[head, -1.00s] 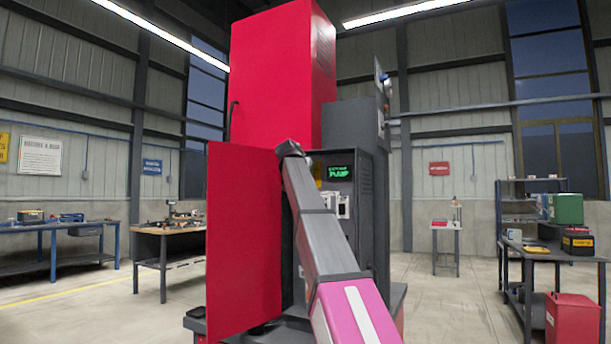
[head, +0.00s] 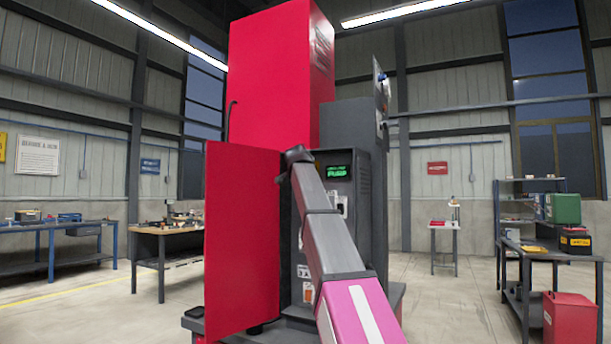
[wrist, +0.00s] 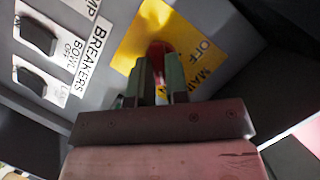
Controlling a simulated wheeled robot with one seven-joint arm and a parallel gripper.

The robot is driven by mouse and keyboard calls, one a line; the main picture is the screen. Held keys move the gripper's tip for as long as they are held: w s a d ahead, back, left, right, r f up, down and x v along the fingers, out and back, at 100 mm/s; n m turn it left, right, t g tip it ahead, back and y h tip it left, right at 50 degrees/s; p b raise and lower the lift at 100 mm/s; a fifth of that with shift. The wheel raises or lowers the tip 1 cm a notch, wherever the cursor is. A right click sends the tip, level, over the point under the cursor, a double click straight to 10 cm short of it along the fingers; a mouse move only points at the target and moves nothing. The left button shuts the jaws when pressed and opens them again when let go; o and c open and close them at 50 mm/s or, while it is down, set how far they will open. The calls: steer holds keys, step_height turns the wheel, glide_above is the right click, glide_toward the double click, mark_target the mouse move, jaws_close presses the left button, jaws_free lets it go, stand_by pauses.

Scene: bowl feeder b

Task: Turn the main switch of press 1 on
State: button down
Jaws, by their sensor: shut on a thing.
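The press (head: 266,80) is a tall red and dark grey machine in the middle of the head view, with its red door (head: 242,240) standing open at the left. In the wrist view the main switch is a red handle (wrist: 160,47) on a yellow plate (wrist: 190,38) with the words OFF and MAIN. My gripper (wrist: 160,62) is shut on the red handle, with a green finger on each side. The fingers hide much of the handle, so its exact angle is unclear.
Left of the yellow plate are two black breaker switches (wrist: 37,38) with the label BREAKERS (wrist: 88,55). Workbenches stand left (head: 165,232) and right (head: 560,257), with a red bin (head: 572,322) at the right.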

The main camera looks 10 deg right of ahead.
steer(key=shift+w+f, duration=0.15)
steer(key=c, duration=1.1)
jaws_free()
steer(key=shift+w, duration=0.1)
steer(key=v, duration=1.1)
steer(key=shift+d, duration=0.1)
steer(key=shift+w, duration=0.1)
